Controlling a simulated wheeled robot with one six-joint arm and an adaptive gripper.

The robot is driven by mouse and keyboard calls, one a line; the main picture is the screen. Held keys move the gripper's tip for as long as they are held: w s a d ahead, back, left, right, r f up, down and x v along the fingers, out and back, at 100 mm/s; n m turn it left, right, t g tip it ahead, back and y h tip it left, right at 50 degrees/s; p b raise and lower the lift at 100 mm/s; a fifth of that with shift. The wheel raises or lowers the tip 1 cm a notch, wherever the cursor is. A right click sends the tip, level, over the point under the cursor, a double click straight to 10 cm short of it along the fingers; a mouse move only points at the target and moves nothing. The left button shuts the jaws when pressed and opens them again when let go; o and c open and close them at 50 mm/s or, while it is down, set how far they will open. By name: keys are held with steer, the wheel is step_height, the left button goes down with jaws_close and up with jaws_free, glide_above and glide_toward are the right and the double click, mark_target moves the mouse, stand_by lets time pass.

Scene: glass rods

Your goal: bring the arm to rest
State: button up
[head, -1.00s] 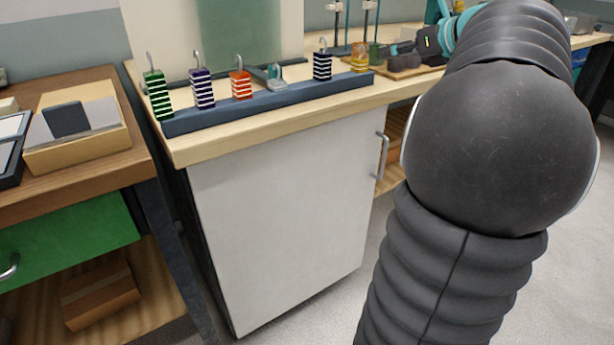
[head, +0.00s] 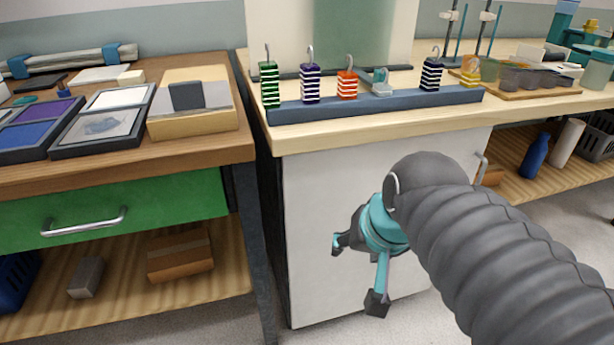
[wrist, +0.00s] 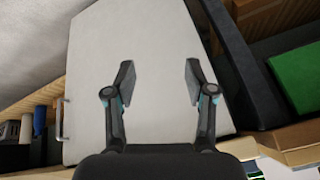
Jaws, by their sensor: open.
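My gripper (head: 356,272) is in front of the white cabinet door (head: 325,190), below the worktop, in the head view. Its two fingers are spread apart with nothing between them. In the wrist view my gripper (wrist: 158,85) also shows open and empty, with the pale cabinet door (wrist: 150,40) behind the fingers. My dark ribbed arm comes in from the lower right of the head view and hides part of the door's right side.
Striped hooked weights stand along a blue-grey rack (head: 380,104) on the worktop above. A wooden table with a green drawer (head: 110,212) stands at the left. A wooden tray of cups (head: 520,92) is at the right. Grey floor lies below the cabinet.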

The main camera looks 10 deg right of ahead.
steer(key=s+f+n, duration=0.2)
steer(key=n, duration=0.1)
steer(key=shift+s+a+f+n, duration=0.25)
steer(key=shift+s+a+n, duration=0.05)
steer(key=shift+a, duration=0.05)
stand_by(1.0)
